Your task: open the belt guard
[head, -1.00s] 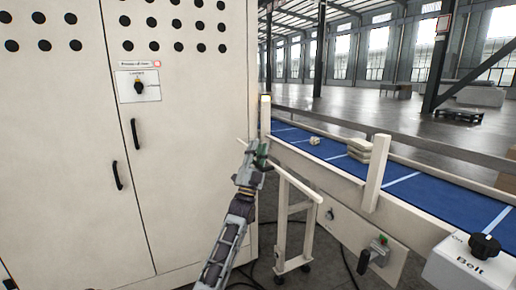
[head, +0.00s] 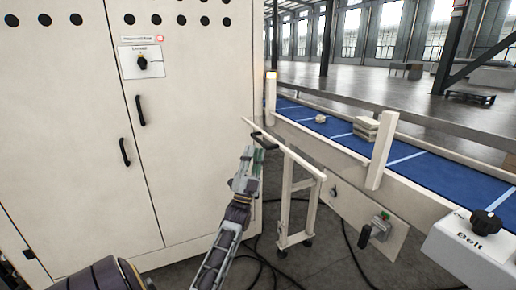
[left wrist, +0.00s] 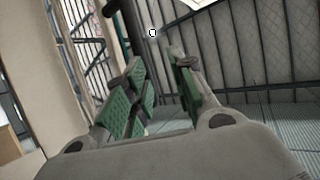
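A cream wheeled frame (head: 302,162) stands beside the conveyor, with a black handle (head: 265,140) near the far end of its top bar. I cannot tell for sure which of these is the belt guard. My left gripper (head: 253,154) is just below the frame's handle in the head view. In the left wrist view, the left gripper (left wrist: 160,82) has its green-padded fingers apart with nothing clearly between them. Contact with the handle cannot be made out. My right gripper is out of view.
A tall cream cabinet (head: 70,130) with black handles fills the left. The blue conveyor belt (head: 430,170) carries a small pale item (head: 320,118) and a pale stack (head: 366,128). A control box (head: 470,250) marked Belt is at lower right. Dark cables (head: 262,262) lie on the floor.

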